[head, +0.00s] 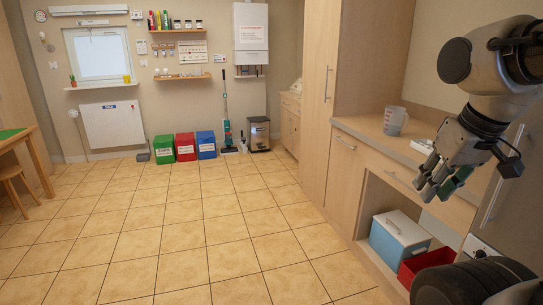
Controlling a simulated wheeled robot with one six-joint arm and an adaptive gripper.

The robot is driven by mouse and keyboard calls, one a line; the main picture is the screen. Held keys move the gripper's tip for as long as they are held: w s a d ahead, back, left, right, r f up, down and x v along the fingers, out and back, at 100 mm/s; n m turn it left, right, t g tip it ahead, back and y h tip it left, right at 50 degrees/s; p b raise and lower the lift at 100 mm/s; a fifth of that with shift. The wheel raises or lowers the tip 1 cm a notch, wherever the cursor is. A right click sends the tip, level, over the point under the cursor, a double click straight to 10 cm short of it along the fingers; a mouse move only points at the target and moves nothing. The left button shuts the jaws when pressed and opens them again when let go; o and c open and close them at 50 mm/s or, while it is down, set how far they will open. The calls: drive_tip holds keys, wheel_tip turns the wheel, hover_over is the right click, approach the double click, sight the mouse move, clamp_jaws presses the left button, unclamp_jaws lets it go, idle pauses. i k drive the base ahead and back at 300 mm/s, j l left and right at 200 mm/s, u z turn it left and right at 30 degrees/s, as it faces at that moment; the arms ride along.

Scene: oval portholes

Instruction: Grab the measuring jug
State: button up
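The measuring jug (394,121) is a translucent whitish cup with reddish markings. It stands upright on the wooden counter (374,135) at the right of the head view. My gripper (436,184) hangs in front of the counter, below and to the right of the jug in the picture, with its fingers pointing down and left. It is apart from the jug. The fingers look spread with nothing seen between them. A small white item (422,146) on the counter is partly hidden behind my gripper.
A tall cabinet (345,90) stands left of the counter. Below the counter are a blue-and-white box (399,240) and a red bin (428,264). Green, red and blue bins (185,146) line the far wall. The tiled floor (200,240) is clear in the middle.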

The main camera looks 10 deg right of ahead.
sight(395, 117)
drive_tip(key=i+z, duration=0.15)
drive_tip(key=i, duration=0.4)
drive_tip(key=i+j+z, duration=0.15)
drive_tip(key=i, duration=0.35)
drive_tip(key=i+j+z, duration=0.2)
drive_tip(key=i, duration=0.35)
drive_tip(key=i+j+z, duration=0.2)
drive_tip(key=z, duration=0.2)
drive_tip(key=i+j+z, duration=0.65)
drive_tip(key=z, duration=0.15)
drive_tip(key=i+j+z, duration=0.2)
drive_tip(key=j+z, duration=0.2)
drive_tip(key=i+j+z, duration=0.15)
drive_tip(key=j+z, duration=0.15)
drive_tip(key=j, duration=0.25)
drive_tip(key=j+z, duration=0.25)
drive_tip(key=j, duration=0.3)
drive_tip(key=i, duration=0.05)
